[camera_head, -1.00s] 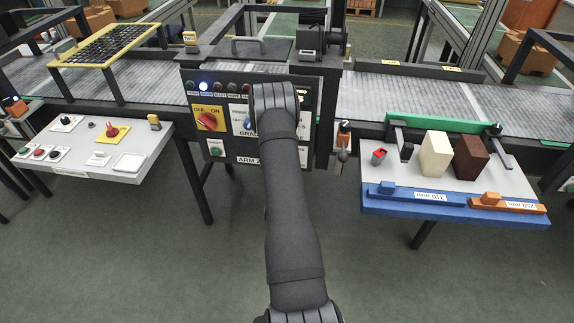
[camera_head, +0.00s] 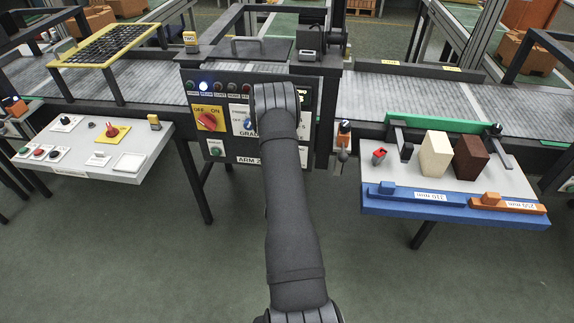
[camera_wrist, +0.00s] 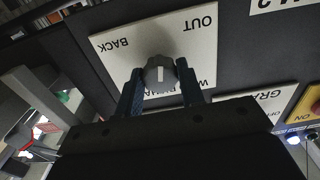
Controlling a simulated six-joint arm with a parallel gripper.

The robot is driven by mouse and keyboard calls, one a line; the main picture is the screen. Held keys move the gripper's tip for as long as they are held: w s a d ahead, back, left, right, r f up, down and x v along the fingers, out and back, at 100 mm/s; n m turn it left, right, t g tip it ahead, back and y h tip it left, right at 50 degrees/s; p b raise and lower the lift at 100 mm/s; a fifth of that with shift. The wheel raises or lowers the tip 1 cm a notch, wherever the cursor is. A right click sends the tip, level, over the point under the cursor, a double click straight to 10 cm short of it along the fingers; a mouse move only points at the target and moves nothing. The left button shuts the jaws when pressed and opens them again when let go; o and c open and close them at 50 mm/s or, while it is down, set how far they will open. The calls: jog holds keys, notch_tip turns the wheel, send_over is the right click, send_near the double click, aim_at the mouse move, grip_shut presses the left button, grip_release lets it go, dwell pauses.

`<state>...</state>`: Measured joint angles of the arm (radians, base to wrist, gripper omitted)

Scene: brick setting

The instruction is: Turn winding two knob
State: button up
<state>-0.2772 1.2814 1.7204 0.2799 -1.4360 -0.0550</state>
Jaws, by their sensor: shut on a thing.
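The plate reads BACK and OUT, upside down, and a word starting with W is partly hidden by my gripper. My gripper (camera_wrist: 163,80) has its two dark fingers on opposite sides of the knob and is shut on it. In the head view my arm covers the knob and the gripper, in front of the dark control panel (camera_head: 232,88).
The panel also carries a red ON/OFF switch (camera_head: 208,121), a blue GRADE knob (camera_head: 248,123) and a row of small lamps with one lit (camera_head: 206,86). A grey side table (camera_head: 80,172) stands left, a blue-edged table with blocks (camera_head: 380,207) right.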

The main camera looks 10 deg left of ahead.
jog(key=m, duration=0.7)
jog(key=shift+m, duration=0.4)
dwell(0.5)
jog(key=o, duration=1)
jog(key=s, duration=1.7)
jog(key=shift+s, duration=0.25)
jog(key=shift+w, duration=0.15)
jog(key=w, duration=1.7)
